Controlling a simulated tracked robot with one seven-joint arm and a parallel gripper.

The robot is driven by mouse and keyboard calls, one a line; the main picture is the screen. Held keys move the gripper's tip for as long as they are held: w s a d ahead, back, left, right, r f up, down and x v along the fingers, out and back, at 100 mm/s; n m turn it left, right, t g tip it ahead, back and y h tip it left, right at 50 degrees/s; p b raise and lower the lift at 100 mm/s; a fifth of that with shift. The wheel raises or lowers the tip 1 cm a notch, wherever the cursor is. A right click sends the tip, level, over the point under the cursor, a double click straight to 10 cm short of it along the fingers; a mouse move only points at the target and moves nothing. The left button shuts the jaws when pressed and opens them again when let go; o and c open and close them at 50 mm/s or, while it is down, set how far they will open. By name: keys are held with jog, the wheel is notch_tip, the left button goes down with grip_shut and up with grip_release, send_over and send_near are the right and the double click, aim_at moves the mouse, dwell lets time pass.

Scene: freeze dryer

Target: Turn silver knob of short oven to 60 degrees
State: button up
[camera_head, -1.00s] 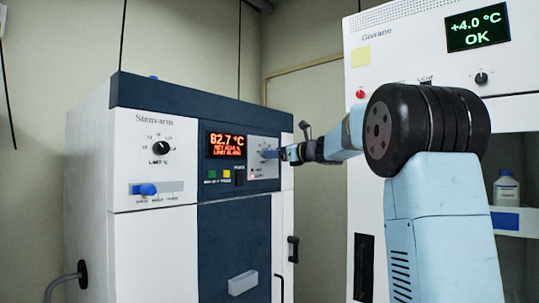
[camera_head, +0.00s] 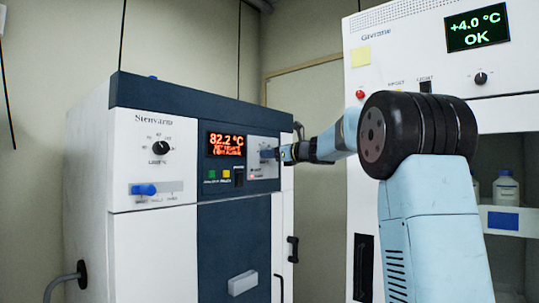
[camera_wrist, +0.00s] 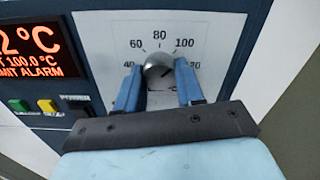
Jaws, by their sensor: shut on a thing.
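The short oven (camera_head: 155,160) stands at the left in the head view, with a white and dark blue front. Its silver knob (camera_wrist: 158,66) is in the wrist view, in front of a white dial (camera_wrist: 212,28) marked 40, 60, 80, 100 and 120. A dark mark on the knob is small, and I cannot tell surely which number it points to. My gripper (camera_wrist: 159,73) has its two blue fingers shut on the knob, one on each side. In the head view my gripper (camera_head: 270,153) reaches the panel from the right and hides the knob.
The orange display (camera_head: 226,144) reads 82.2 °C; in the wrist view it shows 100.0 °C and an alarm line. Green and yellow buttons and a black switch (camera_head: 239,178) sit below it. A tall white unit (camera_head: 415,65) stands close on the right, behind my arm.

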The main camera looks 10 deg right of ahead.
jog(key=shift+c, duration=1.4)
jog(key=shift+a, duration=0.15)
jog(key=shift+n, duration=0.3)
jog(key=n, duration=1.2)
jog(key=shift+f+n, duration=0.1)
jog(key=shift+n, duration=2.5)
